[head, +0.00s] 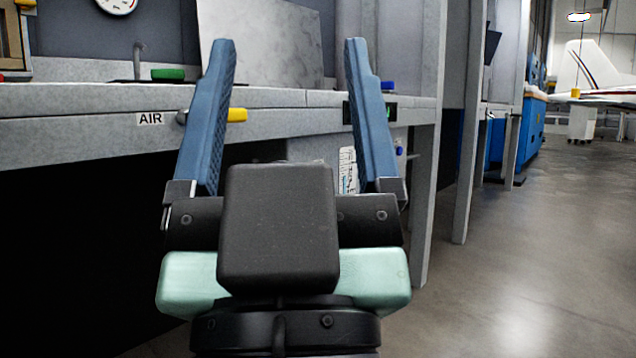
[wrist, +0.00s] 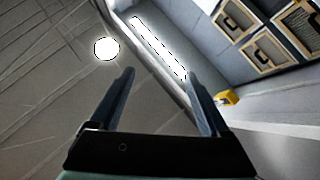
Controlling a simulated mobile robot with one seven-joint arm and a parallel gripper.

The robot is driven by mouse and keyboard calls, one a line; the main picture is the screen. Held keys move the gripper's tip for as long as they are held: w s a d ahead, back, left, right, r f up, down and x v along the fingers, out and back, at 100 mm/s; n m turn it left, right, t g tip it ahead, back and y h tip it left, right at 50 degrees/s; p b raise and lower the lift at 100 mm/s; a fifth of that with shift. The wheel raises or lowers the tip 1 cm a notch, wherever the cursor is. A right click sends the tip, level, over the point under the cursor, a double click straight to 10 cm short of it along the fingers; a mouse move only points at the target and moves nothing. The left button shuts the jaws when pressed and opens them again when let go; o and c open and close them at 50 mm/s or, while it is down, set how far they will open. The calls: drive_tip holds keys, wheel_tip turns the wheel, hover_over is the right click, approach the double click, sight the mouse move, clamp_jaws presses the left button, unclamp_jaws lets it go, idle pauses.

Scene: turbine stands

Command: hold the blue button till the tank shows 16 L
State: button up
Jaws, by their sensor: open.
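My gripper (head: 286,48) is open and empty, its two blue fingers standing up in front of the workbench; it also shows open in the wrist view (wrist: 160,75). A small blue knob or button (head: 388,86) shows on the bench top just right of the right finger, apart from it. A dark panel with a green-lit display (head: 391,112) is on the bench front below it, partly hidden by that finger. Another small blue-violet part (head: 400,151) shows lower down. I cannot tell which blue part is the button. No tank or litre figure is readable.
The grey bench (head: 80,136) carries an "AIR" label, a yellow handle (head: 237,115) and a green knob (head: 168,74). A grey plate (head: 275,45) leans behind. The wrist view shows drawers (wrist: 265,50) and ceiling lights.

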clamp_jaws()
idle(1.4)
